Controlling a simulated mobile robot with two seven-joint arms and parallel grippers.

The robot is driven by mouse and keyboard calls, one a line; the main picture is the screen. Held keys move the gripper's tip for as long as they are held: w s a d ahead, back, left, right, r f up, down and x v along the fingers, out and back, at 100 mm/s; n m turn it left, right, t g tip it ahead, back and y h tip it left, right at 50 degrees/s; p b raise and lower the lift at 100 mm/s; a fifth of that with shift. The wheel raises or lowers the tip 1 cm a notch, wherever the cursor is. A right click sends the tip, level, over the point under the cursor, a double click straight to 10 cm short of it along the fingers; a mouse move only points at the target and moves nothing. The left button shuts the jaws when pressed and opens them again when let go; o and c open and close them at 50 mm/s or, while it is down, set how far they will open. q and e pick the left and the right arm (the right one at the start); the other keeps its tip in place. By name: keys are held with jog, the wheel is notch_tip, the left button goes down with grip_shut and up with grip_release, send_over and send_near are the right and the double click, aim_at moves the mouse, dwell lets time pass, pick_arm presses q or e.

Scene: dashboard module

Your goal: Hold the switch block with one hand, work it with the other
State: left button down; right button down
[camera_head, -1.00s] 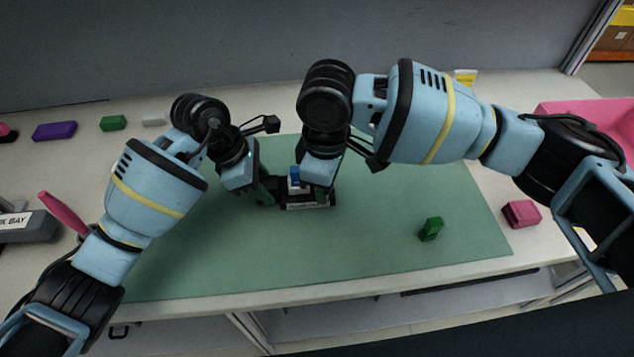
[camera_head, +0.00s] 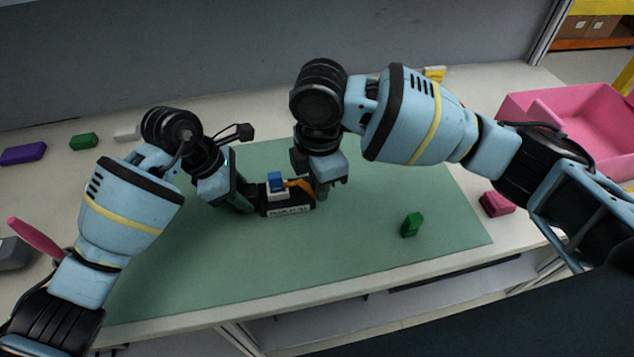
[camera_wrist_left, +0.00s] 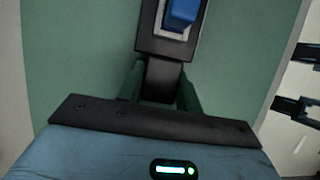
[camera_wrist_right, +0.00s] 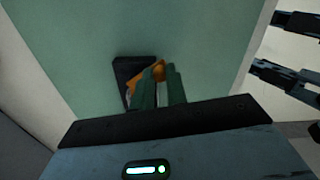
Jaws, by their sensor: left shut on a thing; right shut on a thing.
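The switch block (camera_head: 288,209) is a black block with a white label on its front, lying on the green mat (camera_head: 370,240). It bears a blue switch (camera_head: 276,181) in a white frame and an orange lever (camera_head: 299,184) to its right. My left gripper (camera_wrist_left: 160,88) is shut on a narrow black end of the block, with the blue switch (camera_wrist_left: 182,14) just beyond. My right gripper (camera_wrist_right: 160,82) is shut on the orange lever, which shows at its fingertips (camera_wrist_right: 158,68). Its fingers partly hide the block (camera_wrist_right: 127,70) in the right wrist view.
A green block (camera_head: 411,225) stands on the mat at the right. A pink block (camera_head: 496,204) and a large pink bin (camera_head: 570,120) are further right. Purple (camera_head: 23,153) and green (camera_head: 83,142) blocks lie at the back left. The mat's front middle is clear.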

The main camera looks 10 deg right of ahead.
jog(key=shift+d, duration=0.1)
dwell(0.3)
jog(key=c, duration=1.4)
grip_release()
notch_tip(320, 180, up, 12)
jog(key=shift+r, duration=0.1)
pick_arm(q)
jog(key=c, duration=0.9)
grip_release()
